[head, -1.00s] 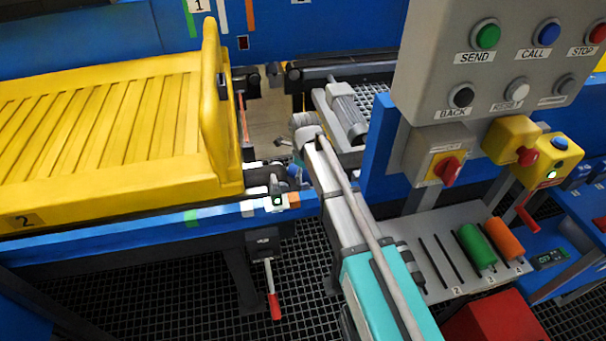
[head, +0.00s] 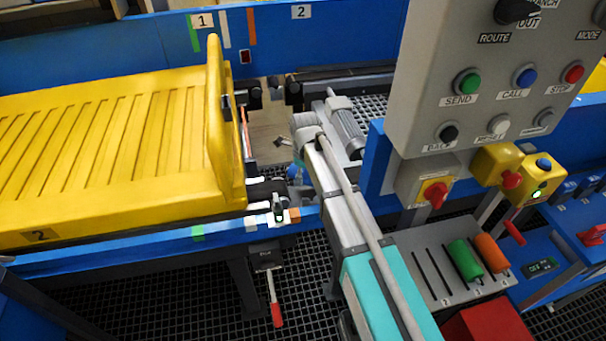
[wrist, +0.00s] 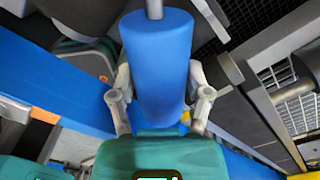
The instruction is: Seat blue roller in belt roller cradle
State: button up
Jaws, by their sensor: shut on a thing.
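The blue roller (wrist: 157,65) fills the upper middle of the wrist view, with a light metal shaft at its far end. My gripper (wrist: 160,98) is shut on it, with one finger on each side. In the head view a small piece of the blue roller (head: 298,170) shows beside my arm, at the gap right of the yellow tray. My arm hides most of it there. The roller cradle cannot be singled out clearly; dark end fittings (head: 265,192) sit at the gap by the tray's near corner. I cannot tell whether the roller touches them.
The yellow tray (head: 228,130) stands left of the gap. The grey control panel (head: 425,125) hangs close on the right. A rack (head: 425,250) below holds a green roller (head: 465,260) and an orange roller (head: 491,252). A red-handled lever (head: 275,310) hangs below the blue rail.

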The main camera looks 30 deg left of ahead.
aim_at(306, 171)
jog(key=shift+r+n, duration=0.1)
jog(key=shift+n, duration=0.3)
dwell(0.4)
